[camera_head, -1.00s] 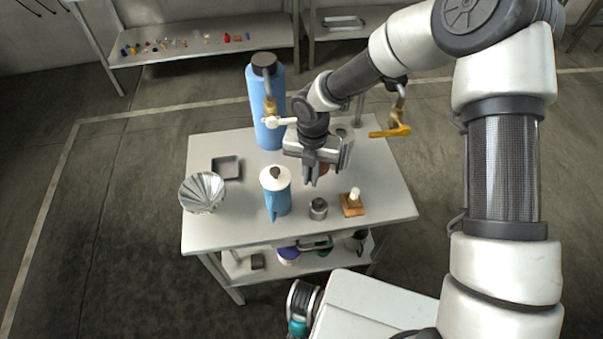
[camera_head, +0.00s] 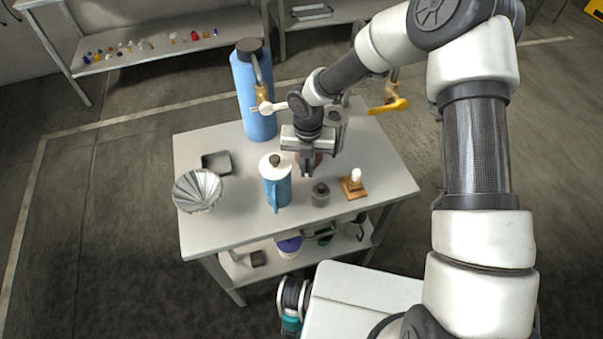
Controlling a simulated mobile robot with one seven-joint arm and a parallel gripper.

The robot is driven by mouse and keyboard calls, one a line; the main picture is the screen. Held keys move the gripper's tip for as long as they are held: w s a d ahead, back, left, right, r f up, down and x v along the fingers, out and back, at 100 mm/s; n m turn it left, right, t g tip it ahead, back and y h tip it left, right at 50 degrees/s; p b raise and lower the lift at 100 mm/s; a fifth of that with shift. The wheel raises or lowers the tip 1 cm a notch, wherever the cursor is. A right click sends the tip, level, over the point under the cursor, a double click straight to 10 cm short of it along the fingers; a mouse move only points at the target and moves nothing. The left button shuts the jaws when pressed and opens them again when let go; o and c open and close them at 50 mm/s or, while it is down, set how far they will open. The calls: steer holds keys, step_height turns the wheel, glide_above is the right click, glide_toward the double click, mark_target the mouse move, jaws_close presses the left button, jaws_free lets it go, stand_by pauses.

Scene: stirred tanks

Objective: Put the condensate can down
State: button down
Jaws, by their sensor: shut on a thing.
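My gripper (camera_head: 306,174) is over the middle of the white table (camera_head: 230,232), pointing down, with its fingers close together. A reddish-brown thing (camera_head: 318,160), mostly hidden behind the fingers, is at the gripper. I take it to be the condensate can in my grip. Its shape and whether it touches the tabletop cannot be told. A blue jug (camera_head: 277,188) with a white top stands just left of the gripper. A small grey lidded pot (camera_head: 320,196) stands in front of it, to the right.
A tall blue cylinder (camera_head: 258,110) stands at the back left, near a tap. A grey cylinder (camera_head: 341,122) and yellow-handled valve (camera_head: 390,106) are at the back. A fluted metal bowl (camera_head: 196,192), dark tray (camera_head: 217,163) and wooden block (camera_head: 353,187) stand around. The front left tabletop is clear.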

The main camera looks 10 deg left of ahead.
steer(key=shift+f, duration=0.15)
steer(key=shift+f+b, duration=0.35)
steer(key=shift+f, duration=0.25)
steer(key=c, duration=1.9)
jaws_free()
step_height(320, 180, up, 13)
steer(key=shift+r+p, duration=0.1)
steer(key=shift+p, duration=0.55)
